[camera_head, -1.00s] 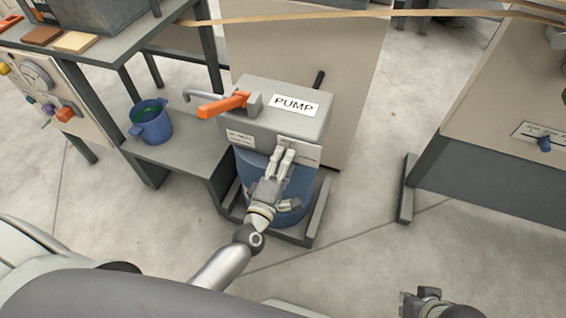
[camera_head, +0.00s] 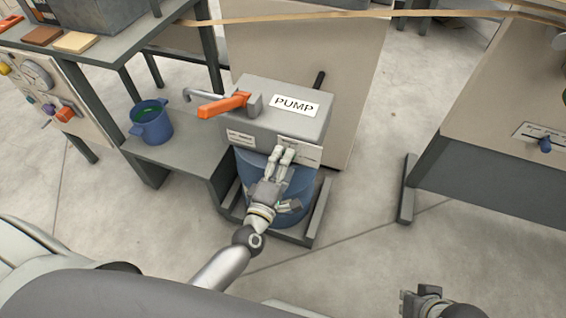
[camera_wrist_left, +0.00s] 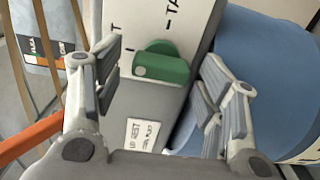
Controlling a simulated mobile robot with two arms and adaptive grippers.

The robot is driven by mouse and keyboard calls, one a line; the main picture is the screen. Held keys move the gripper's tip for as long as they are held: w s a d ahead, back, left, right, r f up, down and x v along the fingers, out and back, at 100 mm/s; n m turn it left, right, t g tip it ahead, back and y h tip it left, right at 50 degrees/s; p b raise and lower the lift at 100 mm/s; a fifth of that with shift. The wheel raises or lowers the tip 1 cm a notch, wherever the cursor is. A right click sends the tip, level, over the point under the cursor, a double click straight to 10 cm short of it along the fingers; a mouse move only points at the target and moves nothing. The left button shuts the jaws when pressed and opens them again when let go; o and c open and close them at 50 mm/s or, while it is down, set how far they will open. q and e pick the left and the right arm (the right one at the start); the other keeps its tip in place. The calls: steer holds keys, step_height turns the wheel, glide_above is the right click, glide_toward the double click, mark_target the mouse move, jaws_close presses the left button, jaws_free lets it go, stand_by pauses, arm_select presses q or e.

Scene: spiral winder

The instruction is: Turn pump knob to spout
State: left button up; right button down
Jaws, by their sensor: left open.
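The grey pump (camera_head: 248,87) carries a PUMP label (camera_head: 296,105). A green knob (camera_wrist_left: 160,65) sits on its front face, beside a white plate (camera_wrist_left: 160,22) with partly visible lettering. My left gripper (camera_head: 284,151) is at the pump's front face and hides the knob in the head view. In the left wrist view the left gripper (camera_wrist_left: 160,62) is open, with the knob between its two fingers; I cannot tell if either finger touches it. The spout (camera_head: 192,93) sticks out on the left of the pump. My right gripper (camera_head: 424,298) is low at the right, its jaws unclear.
An orange lever (camera_head: 222,105) projects left from the pump. A blue bucket (camera_head: 152,126) with green inside stands on the low shelf (camera_head: 190,160) under the spout side. A blue drum (camera_head: 300,180) is below the pump. Open floor lies to the right, before another cabinet (camera_head: 500,120).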

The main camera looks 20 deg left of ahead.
arm_select(q)
steer(key=s, duration=0.7)
steer(key=shift+s+a, duration=0.15)
steer(key=shift+s, duration=0.25)
